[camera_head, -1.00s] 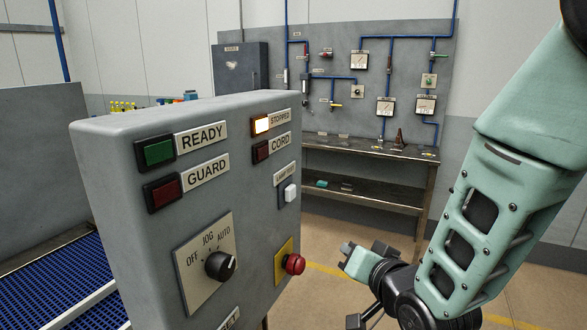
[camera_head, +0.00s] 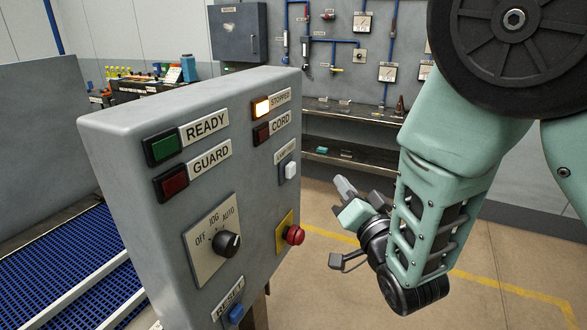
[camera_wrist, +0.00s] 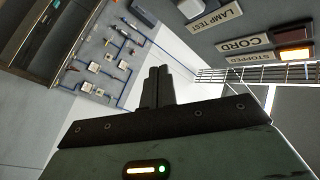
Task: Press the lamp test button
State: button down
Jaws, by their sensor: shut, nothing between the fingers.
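The lamp test button (camera_head: 290,171) is a white square button on the grey control box (camera_head: 130,115), below its LAMP TEST label. In the wrist view the LAMP TEST label (camera_wrist: 214,21) shows upside down at the top, with a pale button (camera_wrist: 190,8) beside it at the edge. My gripper (camera_head: 343,187) is to the right of the button and slightly lower in the head view, with a visible gap between them. In the wrist view the fingers of my gripper (camera_wrist: 157,86) are together and empty.
The box also carries a lit STOPPED lamp (camera_head: 261,108), a dark CORD lamp (camera_head: 262,133), a selector knob (camera_head: 227,243), a red mushroom button (camera_head: 294,235) and a blue reset button (camera_head: 236,314). A workbench (camera_head: 345,165) stands behind. Floor right of the box is open.

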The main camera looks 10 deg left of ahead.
aim_at(291, 170)
jog(key=w+a, duration=0.2)
jog(key=a, duration=0.4)
jog(key=shift+w+a, duration=0.2)
jog(key=shift+a, duration=0.2)
jog(key=shift+a, duration=0.1)
dwell(1.6)
jog(key=shift+w+a, duration=0.15)
jog(key=shift+a, duration=0.15)
jog(key=shift+w+a+b, duration=0.15)
jog(key=shift+a+b, duration=0.35)
dwell(0.8)
jog(key=shift+d, duration=0.15)
jog(key=shift+s+d+b, duration=0.3)
jog(key=shift+d+b, duration=0.15)
jog(key=shift+d, duration=0.25)
jog(key=shift+d, duration=0.1)
